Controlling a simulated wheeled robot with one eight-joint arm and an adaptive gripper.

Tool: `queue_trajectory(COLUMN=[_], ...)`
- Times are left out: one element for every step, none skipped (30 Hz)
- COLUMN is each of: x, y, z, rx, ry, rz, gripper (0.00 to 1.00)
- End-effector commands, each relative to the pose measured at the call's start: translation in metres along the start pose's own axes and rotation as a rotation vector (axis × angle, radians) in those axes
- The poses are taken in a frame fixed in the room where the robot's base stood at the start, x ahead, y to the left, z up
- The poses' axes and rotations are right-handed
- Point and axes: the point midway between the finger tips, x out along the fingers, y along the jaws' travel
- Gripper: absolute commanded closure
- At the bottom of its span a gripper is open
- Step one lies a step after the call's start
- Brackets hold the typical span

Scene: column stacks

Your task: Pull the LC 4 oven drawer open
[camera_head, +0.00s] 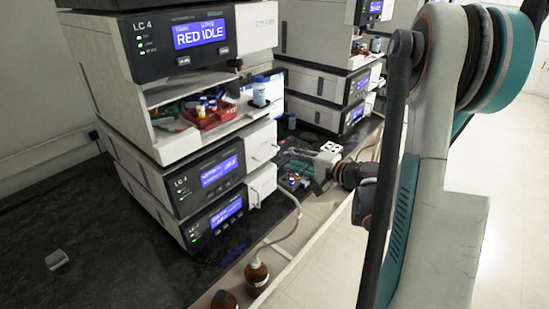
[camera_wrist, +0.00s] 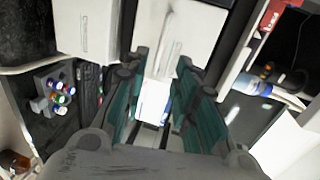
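The LC 4 unit (camera_head: 185,42) is at the top of the near stack, with its blue display reading RED IDLE. A white panel with faint lettering (camera_head: 257,28) is right of its display. No part is clearly readable to me as the LC 4 oven drawer. My gripper (camera_head: 290,178) is right of the stack, low, near the lower units and apart from the LC 4 front in the picture. In the wrist view my gripper (camera_wrist: 165,85) has its teal fingers spread, with a white surface (camera_wrist: 155,95) seen between them. I cannot tell whether they touch it.
Below LC 4 is an open bay with a red vial tray (camera_head: 208,115) and a blue-capped bottle (camera_head: 260,92). Lower units have small protruding handles. A second stack (camera_head: 325,50) stands behind. Brown bottles (camera_head: 257,275) are below the bench edge. The dark bench is mostly clear at left.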

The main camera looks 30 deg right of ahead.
Motion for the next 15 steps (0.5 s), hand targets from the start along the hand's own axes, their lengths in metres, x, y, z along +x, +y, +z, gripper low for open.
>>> queue_trajectory(x=[0.012, 0.018, 0.026, 0.032, 0.037, 0.044, 0.050, 0.054, 0.060, 0.064, 0.068, 0.072, 0.075, 0.077, 0.080], y=[0.002, 0.002, 0.002, 0.002, 0.002, 0.002, 0.002, 0.002, 0.002, 0.002, 0.002, 0.002, 0.002, 0.002, 0.001], z=[0.001, 0.001, 0.001, 0.001, 0.001, 0.001, 0.001, 0.001, 0.001, 0.001, 0.001, 0.000, 0.000, 0.000, 0.000], rx=[-0.001, -0.002, -0.002, -0.002, -0.002, -0.001, -0.001, -0.001, -0.001, -0.002, -0.002, -0.002, -0.002, -0.002, -0.002], ry=[-0.004, -0.004, -0.004, -0.005, -0.004, -0.003, -0.004, -0.003, -0.002, -0.003, -0.003, -0.002, -0.001, -0.001, -0.001], rz=[0.000, 0.000, 0.001, 0.001, 0.001, 0.001, 0.001, 0.001, 0.001, 0.002, 0.002, 0.002, 0.002, 0.002, 0.002], gripper=[0.73, 0.73, 0.73, 0.73, 0.73, 0.73, 0.73, 0.73, 0.73, 0.73, 0.73, 0.73, 0.73, 0.73, 0.73])
